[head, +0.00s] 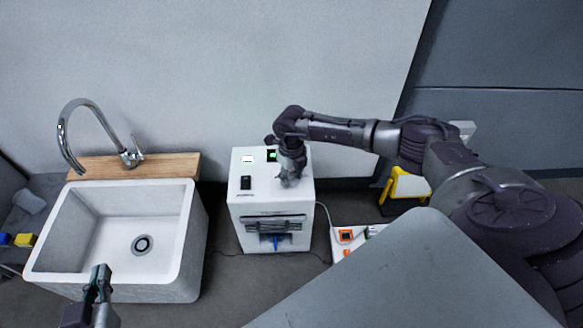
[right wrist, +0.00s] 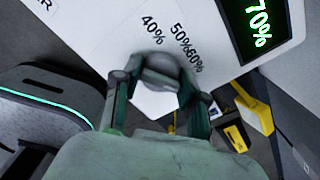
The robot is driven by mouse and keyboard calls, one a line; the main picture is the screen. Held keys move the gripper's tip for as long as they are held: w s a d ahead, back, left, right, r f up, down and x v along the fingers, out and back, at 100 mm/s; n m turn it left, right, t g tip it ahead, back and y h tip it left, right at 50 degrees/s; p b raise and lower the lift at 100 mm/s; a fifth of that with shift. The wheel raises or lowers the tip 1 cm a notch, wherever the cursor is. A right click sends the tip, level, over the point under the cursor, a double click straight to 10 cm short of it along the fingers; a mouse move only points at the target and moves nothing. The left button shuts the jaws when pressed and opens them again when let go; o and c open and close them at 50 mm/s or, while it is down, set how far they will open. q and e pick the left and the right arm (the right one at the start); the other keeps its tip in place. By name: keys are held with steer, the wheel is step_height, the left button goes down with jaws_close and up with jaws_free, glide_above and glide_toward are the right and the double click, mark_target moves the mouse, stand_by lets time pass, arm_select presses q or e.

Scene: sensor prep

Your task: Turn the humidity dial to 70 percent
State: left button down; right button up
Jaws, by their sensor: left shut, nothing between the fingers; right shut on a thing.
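The humidity dial (right wrist: 160,72) is a round grey knob on the white machine's top, with printed marks of 40%, 50% and 60% beside it in the right wrist view. A dark display (right wrist: 258,25) next to it reads 70% in green. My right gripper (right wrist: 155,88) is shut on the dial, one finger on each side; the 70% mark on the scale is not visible. In the head view the right gripper (head: 289,180) reaches down onto the white machine (head: 240,212) and hides the dial. My left gripper (head: 98,280) is shut and empty in front of the sink.
A white sink (head: 65,270) with a chrome tap (head: 72,130) stands left of the machine. A white power strip (head: 338,250) with an orange switch lies on the floor to its right.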

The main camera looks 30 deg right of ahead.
mark_target(292, 175)
stand_by(0.3)
steer(key=o, duration=1.1)
steer(key=shift+o, duration=0.2)
step_height(292, 175, up, 12)
